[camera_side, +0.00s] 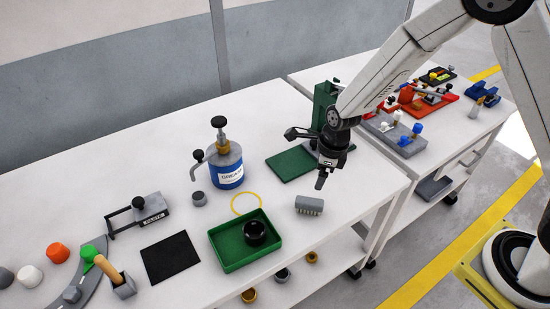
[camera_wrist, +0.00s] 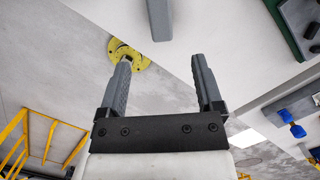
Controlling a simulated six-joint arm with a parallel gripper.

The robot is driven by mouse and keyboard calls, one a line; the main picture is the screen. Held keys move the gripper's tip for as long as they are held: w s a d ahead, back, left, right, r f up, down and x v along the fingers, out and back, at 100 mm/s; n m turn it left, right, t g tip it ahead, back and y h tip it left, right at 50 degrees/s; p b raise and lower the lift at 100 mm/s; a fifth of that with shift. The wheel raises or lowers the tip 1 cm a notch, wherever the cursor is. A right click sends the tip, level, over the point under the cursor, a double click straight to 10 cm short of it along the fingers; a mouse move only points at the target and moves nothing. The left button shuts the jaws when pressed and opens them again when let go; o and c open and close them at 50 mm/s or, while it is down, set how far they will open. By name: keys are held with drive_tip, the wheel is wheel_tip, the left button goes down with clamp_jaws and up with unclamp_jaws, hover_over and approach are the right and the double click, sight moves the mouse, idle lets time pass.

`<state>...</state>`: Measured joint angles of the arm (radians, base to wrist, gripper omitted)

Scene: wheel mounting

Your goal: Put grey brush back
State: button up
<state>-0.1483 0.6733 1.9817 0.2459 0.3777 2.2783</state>
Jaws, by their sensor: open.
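The grey brush (camera_side: 309,205) lies on the white table near its front edge, with its bristles facing the front. My gripper (camera_side: 321,182) is above and slightly to the right of the brush in the side view, apart from it. In the wrist view my gripper (camera_wrist: 160,66) has its two fingers spread with nothing between them. A plain grey block (camera_wrist: 159,20), which looks like the brush, shows at the top edge, beyond the fingertips and partly cut off.
A green tray (camera_side: 228,261) holding a black cup (camera_side: 255,233) stands to the left of the brush. A yellow ring (camera_side: 246,203) lies behind the tray. A blue grease can (camera_side: 226,168) and a green plate (camera_side: 291,164) are farther back. Bare table surrounds the brush.

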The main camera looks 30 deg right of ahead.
idle(0.4)
drive_tip(key=s+d+r+n, duration=0.4)
drive_tip(key=s+n, duration=0.3)
drive_tip(key=n, duration=0.6)
drive_tip(key=s+d+r+n+t+h, duration=0.1)
drive_tip(key=s+d+r+n, duration=0.3)
drive_tip(key=n, duration=1)
wheel_tip(320, 180, up, 3)
drive_tip(key=s, duration=0.3)
